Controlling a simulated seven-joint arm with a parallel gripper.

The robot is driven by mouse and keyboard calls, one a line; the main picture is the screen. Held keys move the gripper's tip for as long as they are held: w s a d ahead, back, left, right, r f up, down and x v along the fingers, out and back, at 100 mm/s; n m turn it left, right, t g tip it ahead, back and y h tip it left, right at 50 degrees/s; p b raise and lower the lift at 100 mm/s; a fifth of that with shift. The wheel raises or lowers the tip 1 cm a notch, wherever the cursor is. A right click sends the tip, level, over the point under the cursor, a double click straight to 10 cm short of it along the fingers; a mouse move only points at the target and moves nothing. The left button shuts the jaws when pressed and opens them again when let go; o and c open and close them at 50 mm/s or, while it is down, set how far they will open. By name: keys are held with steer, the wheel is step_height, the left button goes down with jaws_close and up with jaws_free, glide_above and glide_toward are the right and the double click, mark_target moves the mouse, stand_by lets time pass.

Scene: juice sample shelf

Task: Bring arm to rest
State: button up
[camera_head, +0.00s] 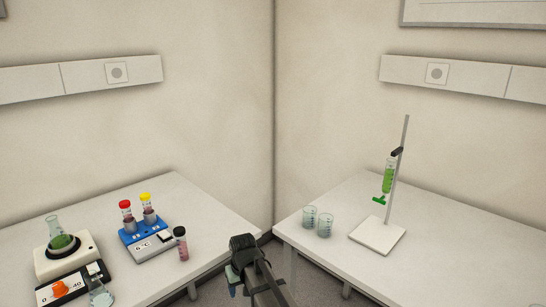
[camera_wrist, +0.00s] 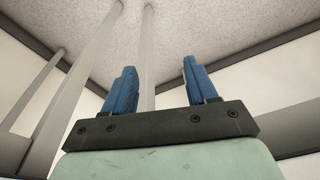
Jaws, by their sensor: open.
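My gripper (camera_wrist: 159,66) shows in the wrist view with its two blue fingers spread apart and nothing between them. Beyond the fingers are the speckled floor and pale table legs. In the head view my arm hangs at the bottom centre, over the gap between the two tables. Part of my gripper (camera_head: 233,280) shows there beside the right edge of the left table, mostly hidden by the arm.
The left table (camera_head: 205,215) bears a blue cooler (camera_head: 148,238) with two capped tubes, a red vial (camera_head: 181,244) near my arm, and a stirrer (camera_head: 78,262) with a flask. The right table (camera_head: 430,235) bears two beakers (camera_head: 317,221) and a burette stand (camera_head: 377,236).

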steer(key=s+d+f+m+g, duration=0.1)
steer(key=s+d+f, duration=0.4)
steer(key=f, duration=0.2)
steer(key=s+d+f+g+h, duration=0.1)
steer(key=s+d+f, duration=0.35)
steer(key=f, duration=0.35)
steer(key=s+d+f+m+g, duration=0.1)
steer(key=s+d+f, duration=0.35)
steer(key=f, duration=0.25)
steer(key=s+d+f+m+g, duration=0.1)
steer(key=s+d+f, duration=0.3)
steer(key=s, duration=0.5)
steer(key=s+d+f+m+g, duration=0.1)
steer(key=s+d+f+g, duration=0.1)
steer(key=s+d+f, duration=0.3)
steer(key=s+d+f+m+g, duration=0.1)
steer(key=s+d+f, duration=0.3)
steer(key=s, duration=0.9)
steer(key=shift+d+f+g, duration=0.2)
steer(key=shift+f+g, duration=0.55)
steer(key=shift+g, duration=0.05)
